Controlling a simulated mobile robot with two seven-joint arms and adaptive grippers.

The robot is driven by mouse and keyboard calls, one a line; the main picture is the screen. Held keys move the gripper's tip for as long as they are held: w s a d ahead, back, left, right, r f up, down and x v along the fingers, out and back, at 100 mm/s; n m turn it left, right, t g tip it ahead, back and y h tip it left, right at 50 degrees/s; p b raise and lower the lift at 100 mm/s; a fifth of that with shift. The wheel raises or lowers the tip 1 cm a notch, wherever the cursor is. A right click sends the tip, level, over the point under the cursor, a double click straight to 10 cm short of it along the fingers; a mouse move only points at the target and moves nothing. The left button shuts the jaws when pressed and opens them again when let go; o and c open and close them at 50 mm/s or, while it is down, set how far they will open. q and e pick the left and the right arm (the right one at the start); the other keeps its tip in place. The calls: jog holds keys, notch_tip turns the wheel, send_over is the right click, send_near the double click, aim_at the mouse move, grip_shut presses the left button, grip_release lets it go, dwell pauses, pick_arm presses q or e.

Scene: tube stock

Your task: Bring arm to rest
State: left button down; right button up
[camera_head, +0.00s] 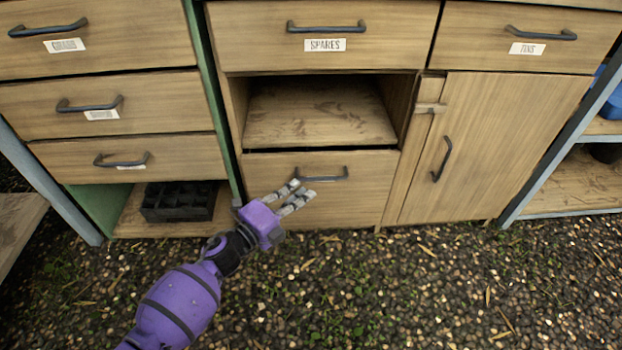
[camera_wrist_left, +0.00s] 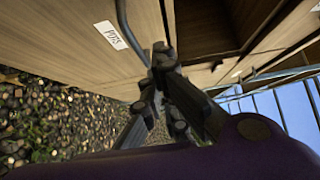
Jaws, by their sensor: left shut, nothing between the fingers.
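My left gripper (camera_head: 297,192) is purple with dark grey fingers. In the camera_head view it is in front of the lower middle drawer (camera_head: 357,190), at the left end of its dark handle (camera_head: 330,177). The gripper is shut with nothing held. The left wrist view shows the fingers (camera_wrist_left: 165,58) close to a dark handle (camera_wrist_left: 125,25) on a wooden front with a label reading POTS (camera_wrist_left: 110,35). I cannot tell whether the fingers touch the handle. My right gripper is not in view.
An open compartment (camera_head: 318,117) lies above that drawer, under the SPARES drawer (camera_head: 335,23). A closed cupboard door (camera_head: 487,150) is at right. A black divided tray (camera_head: 180,201) sits on the low left shelf. The pebbly ground (camera_head: 430,290) in front is clear.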

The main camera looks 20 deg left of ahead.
pick_arm(q)
jog(key=v, duration=0.4)
jog(key=shift+s+a+p, duration=0.1)
jog(key=shift+s+p, duration=0.1)
jog(key=shift+p, duration=0.2)
